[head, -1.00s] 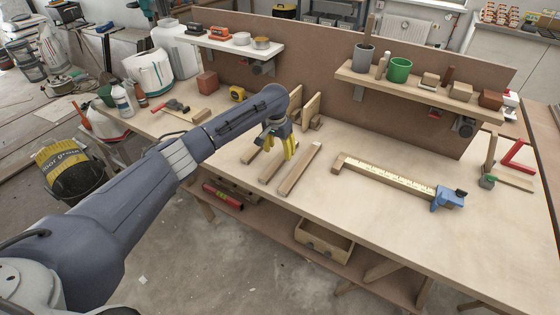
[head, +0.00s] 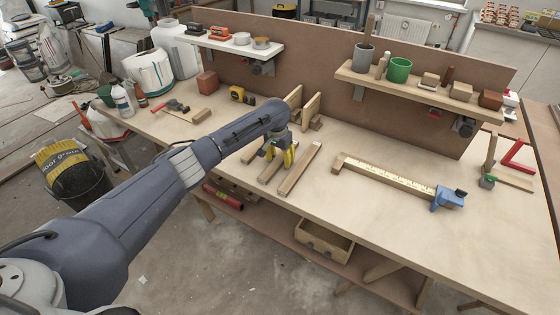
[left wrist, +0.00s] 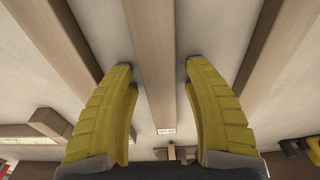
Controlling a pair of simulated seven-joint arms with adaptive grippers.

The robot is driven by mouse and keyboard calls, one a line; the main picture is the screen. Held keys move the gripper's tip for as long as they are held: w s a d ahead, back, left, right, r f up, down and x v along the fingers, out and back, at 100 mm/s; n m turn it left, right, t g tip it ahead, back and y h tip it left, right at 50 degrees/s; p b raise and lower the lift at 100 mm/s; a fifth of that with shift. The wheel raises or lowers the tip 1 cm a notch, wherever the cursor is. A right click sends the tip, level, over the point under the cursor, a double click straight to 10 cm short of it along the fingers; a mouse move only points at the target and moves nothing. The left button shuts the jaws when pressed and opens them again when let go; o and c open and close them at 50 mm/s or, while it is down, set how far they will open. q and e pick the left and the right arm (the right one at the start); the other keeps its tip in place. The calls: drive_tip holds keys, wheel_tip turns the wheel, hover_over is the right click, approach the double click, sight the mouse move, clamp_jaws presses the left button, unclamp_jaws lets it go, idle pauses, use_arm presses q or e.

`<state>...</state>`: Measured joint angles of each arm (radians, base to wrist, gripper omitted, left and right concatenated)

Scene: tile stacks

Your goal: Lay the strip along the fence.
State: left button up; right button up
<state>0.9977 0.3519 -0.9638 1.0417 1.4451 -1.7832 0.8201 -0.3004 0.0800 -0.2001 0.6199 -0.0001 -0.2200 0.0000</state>
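Three wooden strips lie side by side on the workbench: a left strip (head: 250,152), a middle strip (head: 266,178) and a right strip (head: 300,169). My left gripper (head: 280,163) is low over the middle strip. In the left wrist view, its yellow fingers (left wrist: 158,68) are open, one on each side of the middle strip (left wrist: 158,95), with gaps visible between fingers and wood. A small label sits on that strip. The wooden fence (head: 341,168) carries a scale and has a blue clamp-like block (head: 448,199) at its right end. My right gripper is not in view.
Upright wooden pieces (head: 311,109) stand behind the strips. A shelf (head: 420,93) with cups and blocks hangs above the back of the bench. Bare bench top lies between the right strip and the fence.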

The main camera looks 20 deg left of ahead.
use_arm(q)
clamp_jaws()
drive_tip(key=shift+r, duration=0.1)
